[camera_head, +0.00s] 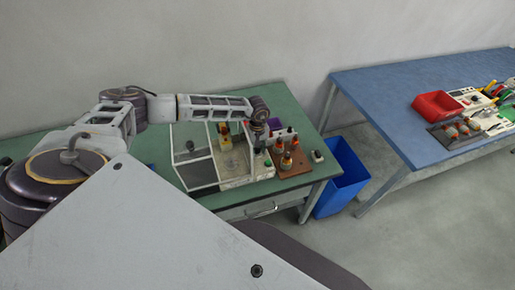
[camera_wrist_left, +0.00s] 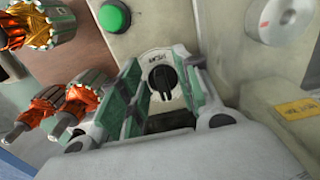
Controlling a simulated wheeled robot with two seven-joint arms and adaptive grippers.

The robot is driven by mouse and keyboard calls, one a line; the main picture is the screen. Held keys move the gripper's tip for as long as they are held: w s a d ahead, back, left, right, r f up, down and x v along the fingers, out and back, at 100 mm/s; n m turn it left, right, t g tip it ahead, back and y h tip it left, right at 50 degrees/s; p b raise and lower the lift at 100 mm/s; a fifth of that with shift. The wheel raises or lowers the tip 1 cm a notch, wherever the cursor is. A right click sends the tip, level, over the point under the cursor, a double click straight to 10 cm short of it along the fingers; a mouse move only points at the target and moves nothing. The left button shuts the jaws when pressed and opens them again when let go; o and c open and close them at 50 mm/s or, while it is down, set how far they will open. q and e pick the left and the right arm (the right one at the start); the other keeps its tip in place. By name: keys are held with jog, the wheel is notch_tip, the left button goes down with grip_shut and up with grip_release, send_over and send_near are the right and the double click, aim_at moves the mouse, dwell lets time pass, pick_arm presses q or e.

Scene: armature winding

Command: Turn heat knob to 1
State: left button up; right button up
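The heat knob (camera_wrist_left: 162,80) is a black knob on a white plate with small lettering, seen in the left wrist view. Its number setting is too small to read. It sits on the beige panel of the winding machine (camera_head: 233,183). My left gripper (camera_wrist_left: 158,65) is open, with one green-padded finger on each side of the knob and visible gaps between. Whether the fingertips reach down to the panel I cannot tell. In the head view my left gripper (camera_head: 259,138) is over the right part of the machine, and the knob is hidden there. My right gripper is not in view.
A green button (camera_wrist_left: 114,16) is close beside the knob. Armatures with orange windings (camera_head: 286,160) stand on a brown board (camera_head: 293,170) to the right. The green table (camera_head: 180,109) ends near a blue bin (camera_head: 343,178). A blue table (camera_head: 390,95) holds a red tray (camera_head: 436,105).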

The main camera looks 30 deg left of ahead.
pick_arm(q)
jog(key=shift+c, duration=0.3)
grip_shut()
